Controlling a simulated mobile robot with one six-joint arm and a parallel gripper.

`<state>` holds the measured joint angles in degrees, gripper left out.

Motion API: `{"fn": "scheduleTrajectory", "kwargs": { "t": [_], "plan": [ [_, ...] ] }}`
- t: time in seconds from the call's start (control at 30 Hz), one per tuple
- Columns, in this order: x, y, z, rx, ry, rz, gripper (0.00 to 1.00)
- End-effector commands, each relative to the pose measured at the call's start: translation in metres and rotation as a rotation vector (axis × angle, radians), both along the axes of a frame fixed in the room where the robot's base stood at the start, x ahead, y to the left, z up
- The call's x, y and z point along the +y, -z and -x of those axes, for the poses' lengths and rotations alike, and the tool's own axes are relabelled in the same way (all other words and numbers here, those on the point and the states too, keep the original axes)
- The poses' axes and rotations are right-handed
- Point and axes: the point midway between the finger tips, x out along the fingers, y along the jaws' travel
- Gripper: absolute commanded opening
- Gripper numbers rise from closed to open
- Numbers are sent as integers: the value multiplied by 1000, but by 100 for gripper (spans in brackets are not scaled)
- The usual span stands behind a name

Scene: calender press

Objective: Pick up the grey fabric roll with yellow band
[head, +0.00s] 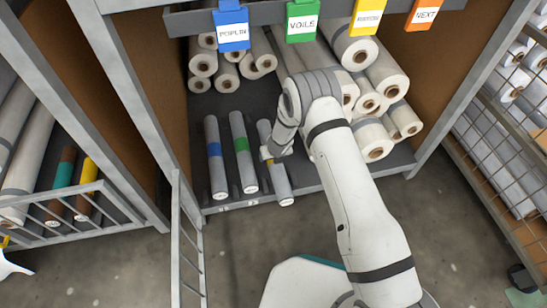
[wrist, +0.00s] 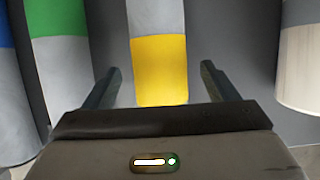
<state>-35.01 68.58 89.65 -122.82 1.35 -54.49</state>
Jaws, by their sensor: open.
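The grey fabric roll with the yellow band (wrist: 158,70) lies in the wrist view between my two fingers, with a gap on each side. In the head view this roll (head: 281,188) is the rightmost of three grey rolls on the shelf floor; my wrist hides its middle and most of its band. My gripper (head: 268,153) is over the roll, and its fingers show in the wrist view (wrist: 159,78). It is open and holds nothing. I cannot tell how far the fingers reach down around the roll.
Grey rolls with a green band (head: 242,145) and a blue band (head: 214,150) lie just left. White rolls (head: 375,150) are stacked to the right. Hanging label tags (head: 302,22) line the top bar. Shelf posts (head: 120,85) and a side rack (head: 75,215) stand left.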

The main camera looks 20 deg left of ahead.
Motion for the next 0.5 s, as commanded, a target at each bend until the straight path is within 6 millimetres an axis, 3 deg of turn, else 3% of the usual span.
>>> {"fn": "scheduleTrajectory", "kwargs": {
  "t": [0.37,0.5],
  "plan": [
    [2,10,-3,0,1,0,80],
    [2,10,-3,0,1,0,70]
  ]
}}
